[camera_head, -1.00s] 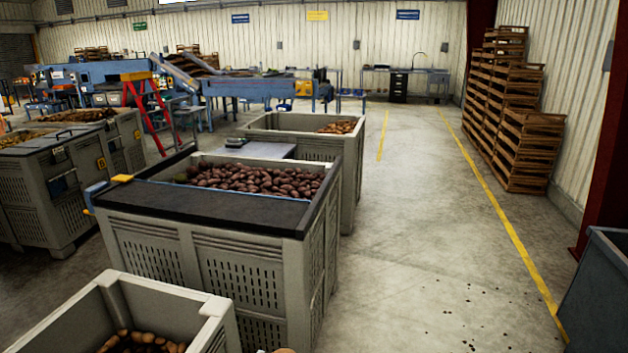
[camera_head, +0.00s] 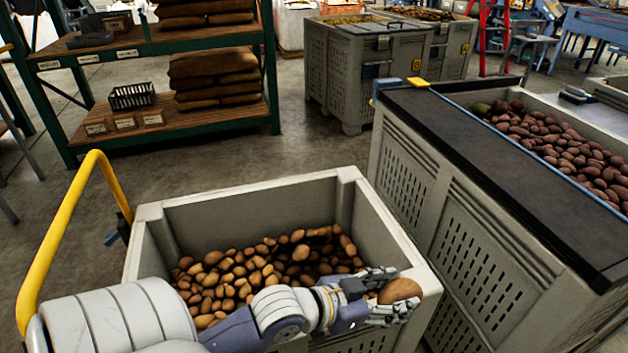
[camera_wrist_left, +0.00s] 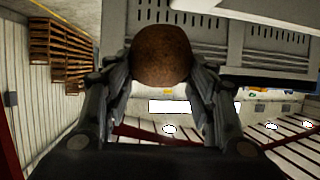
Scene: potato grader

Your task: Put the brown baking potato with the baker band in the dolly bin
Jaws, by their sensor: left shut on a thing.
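A plump brown potato (camera_head: 400,291) is between the fingers of my left gripper (camera_head: 378,300). In the left wrist view, the potato (camera_wrist_left: 162,56) is pinched between the two fingers (camera_wrist_left: 160,85). I cannot make out a band on it. The grey bin with a yellow push handle (camera_head: 60,235), which looks like the dolly bin (camera_head: 255,198), stands low in front of me. Many light brown potatoes lie in it. My left gripper and the held potato appear over its front right corner; their height above the rim is unclear. My right gripper is not in view.
A tall grey crate with a black top ledge (camera_head: 480,160) holds reddish potatoes (camera_head: 570,150) close on the right. A green-framed shelf (camera_head: 200,115) with brown sacks stands behind. More grey crates (camera_head: 365,65) are farther back.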

